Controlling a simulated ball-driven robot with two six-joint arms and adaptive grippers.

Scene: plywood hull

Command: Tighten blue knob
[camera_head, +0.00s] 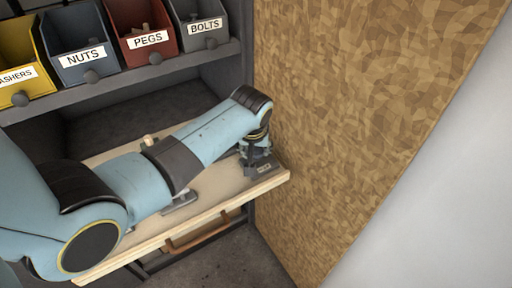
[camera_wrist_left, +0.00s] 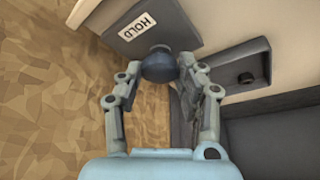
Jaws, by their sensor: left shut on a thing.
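The dark blue knob (camera_wrist_left: 158,66) is round and sits beside a grey plate (camera_wrist_left: 152,28) with a HOLD label, in the left wrist view. My left gripper (camera_wrist_left: 161,70) is shut on the knob, one finger on each side. In the head view my left gripper (camera_head: 257,148) reaches down at the right end of a pale wooden board, over the grey labelled plate (camera_head: 262,170). The knob is hidden there by the gripper. My right gripper is in neither view.
A plywood-patterned wall (camera_head: 350,110) stands close to the right of my left gripper. The wooden board (camera_head: 225,188) carries a small peg-like piece (camera_head: 149,140) and a metal part (camera_head: 180,201). Several labelled bins (camera_head: 146,30) stand on a shelf above. A brown handle (camera_head: 203,231) hangs below the board's front edge.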

